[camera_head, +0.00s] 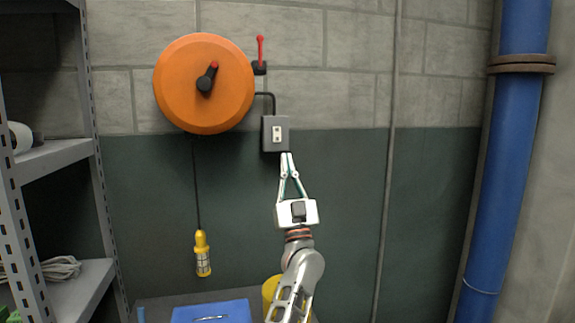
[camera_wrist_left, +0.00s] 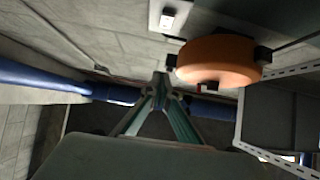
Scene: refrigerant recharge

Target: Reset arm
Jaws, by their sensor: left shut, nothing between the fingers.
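My left gripper (camera_head: 287,160) is raised in front of the wall, its fingertips just below the grey switch box (camera_head: 275,134) in the head view. Its two fingers meet at the tips and hold nothing. In the left wrist view the fingers (camera_wrist_left: 161,80) also come together at the tips, with nothing between them. I cannot tell from the head view whether the tips touch the box. In the wrist view the box (camera_wrist_left: 170,18) appears apart from them. My right gripper is in neither view.
An orange reel (camera_head: 180,85) hangs on the wall, with a yellow lamp (camera_head: 202,254) on its cord. A metal shelf (camera_head: 60,155) stands at left, a blue pipe (camera_head: 503,170) at right. A blue case (camera_head: 212,312) and a yellow object (camera_head: 270,290) are low down. The wall right of my arm is mostly clear.

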